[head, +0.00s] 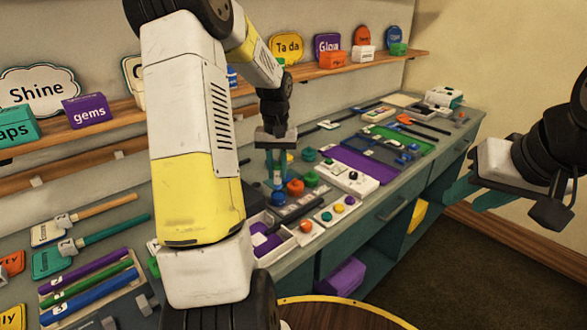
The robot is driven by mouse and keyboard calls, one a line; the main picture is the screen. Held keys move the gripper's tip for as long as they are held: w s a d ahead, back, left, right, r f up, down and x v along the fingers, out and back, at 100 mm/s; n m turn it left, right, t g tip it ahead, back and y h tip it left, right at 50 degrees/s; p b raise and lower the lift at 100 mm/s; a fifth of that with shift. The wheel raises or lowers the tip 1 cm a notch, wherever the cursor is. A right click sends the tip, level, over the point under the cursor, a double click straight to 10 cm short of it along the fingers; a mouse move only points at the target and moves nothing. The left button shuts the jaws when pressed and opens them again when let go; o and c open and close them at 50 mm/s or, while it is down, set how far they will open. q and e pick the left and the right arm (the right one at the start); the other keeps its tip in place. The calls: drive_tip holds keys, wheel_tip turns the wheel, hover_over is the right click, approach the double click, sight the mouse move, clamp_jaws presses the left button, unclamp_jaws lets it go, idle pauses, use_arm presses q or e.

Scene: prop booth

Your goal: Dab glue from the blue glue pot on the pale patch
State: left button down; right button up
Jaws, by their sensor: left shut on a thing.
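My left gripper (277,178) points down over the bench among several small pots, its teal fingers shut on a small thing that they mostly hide. A dark bluish pot (278,199) sits just below the fingertips; I cannot tell whether they touch. An orange pot (295,187), a green pot (312,179) and a teal pot (309,155) stand close to its right. I cannot make out for sure which thing is the blue glue pot, or where the pale patch is. My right gripper (470,198) hangs at the right, off the bench, its teal fingers apart and empty.
A white box with knobs (349,180) and a purple mat (362,166) lie right of the pots. A white tray (270,236) is at the front edge. Brushes and a rack of coloured tubes (92,290) lie at left. Signs line the shelf (375,62) behind.

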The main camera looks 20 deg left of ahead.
sight(277, 164)
use_arm(q)
drive_tip(key=shift+r, duration=1.85)
drive_tip(key=shift+s, duration=0.1)
